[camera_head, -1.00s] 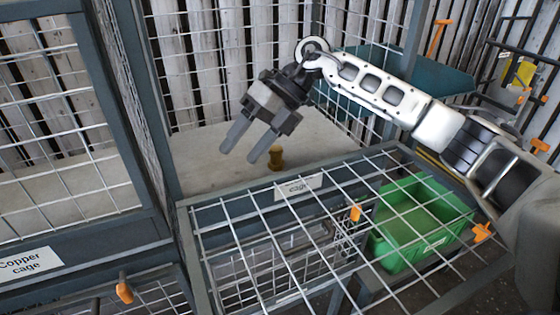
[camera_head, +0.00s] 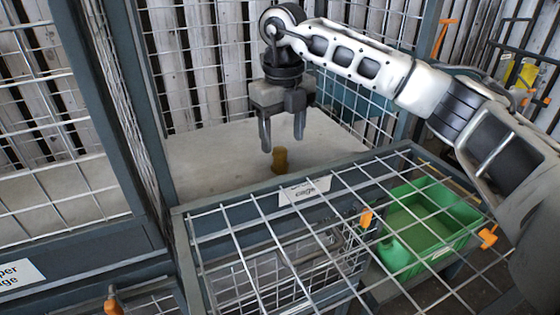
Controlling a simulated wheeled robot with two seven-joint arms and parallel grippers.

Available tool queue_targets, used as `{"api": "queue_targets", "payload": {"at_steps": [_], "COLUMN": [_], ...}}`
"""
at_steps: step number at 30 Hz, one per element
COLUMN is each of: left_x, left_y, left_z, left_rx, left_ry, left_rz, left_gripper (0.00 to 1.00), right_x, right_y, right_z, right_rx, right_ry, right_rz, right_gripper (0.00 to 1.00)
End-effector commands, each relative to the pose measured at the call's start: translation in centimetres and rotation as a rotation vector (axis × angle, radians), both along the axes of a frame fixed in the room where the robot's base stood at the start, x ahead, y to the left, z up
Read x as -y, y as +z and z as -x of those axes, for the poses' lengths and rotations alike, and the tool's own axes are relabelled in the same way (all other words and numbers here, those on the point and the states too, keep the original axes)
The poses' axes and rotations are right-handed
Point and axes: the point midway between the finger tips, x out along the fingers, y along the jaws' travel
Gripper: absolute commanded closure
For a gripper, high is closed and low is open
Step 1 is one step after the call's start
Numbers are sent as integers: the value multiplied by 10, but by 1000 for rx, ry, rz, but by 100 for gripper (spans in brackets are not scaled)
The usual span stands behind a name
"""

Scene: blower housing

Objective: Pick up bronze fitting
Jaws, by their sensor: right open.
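The bronze fitting (camera_head: 280,160) is a small brownish-gold piece standing upright on the pale floor of the open cage, just behind the front rail. My right gripper (camera_head: 283,146) points down with its two grey fingers apart. Its fingertips appear close above or behind the fitting; the exact depth gap is hard to tell. Nothing is between the fingers that I can make out. My left gripper is not in view.
A labelled front rail (camera_head: 304,190) and a lowered wire mesh door lie before the cage. A green bin (camera_head: 420,228) sits beneath the mesh at the right. A closed mesh cage (camera_head: 62,120) stands at the left. The cage floor (camera_head: 215,160) around the fitting is clear.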

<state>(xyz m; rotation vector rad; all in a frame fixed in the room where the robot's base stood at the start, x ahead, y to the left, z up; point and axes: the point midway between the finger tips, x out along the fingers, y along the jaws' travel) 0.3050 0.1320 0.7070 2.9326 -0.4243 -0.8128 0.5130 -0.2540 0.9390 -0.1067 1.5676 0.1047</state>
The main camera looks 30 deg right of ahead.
Motion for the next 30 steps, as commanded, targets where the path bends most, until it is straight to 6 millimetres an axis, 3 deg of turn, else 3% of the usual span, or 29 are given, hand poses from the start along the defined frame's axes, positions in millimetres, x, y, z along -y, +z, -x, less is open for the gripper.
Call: {"api": "queue_targets", "payload": {"at_steps": [9,17,18,24,30], "left_x": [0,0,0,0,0], "left_y": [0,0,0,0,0], "left_z": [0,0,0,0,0], "left_rx": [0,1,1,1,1], "left_ry": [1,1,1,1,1], "left_rz": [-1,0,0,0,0], "left_gripper": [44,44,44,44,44], "right_x": [-6,-6,-6,-6,-6], "right_y": [-44,-48,-48,-47,-47], "right_z": [0,-1,-1,-1,-1], "right_rx": [-3,0,0,0,1], "right_ry": [-1,0,0,0,0], "right_rz": [-1,-1,-1,-1,-2], "right_gripper": [41,41,44,96,96]}}
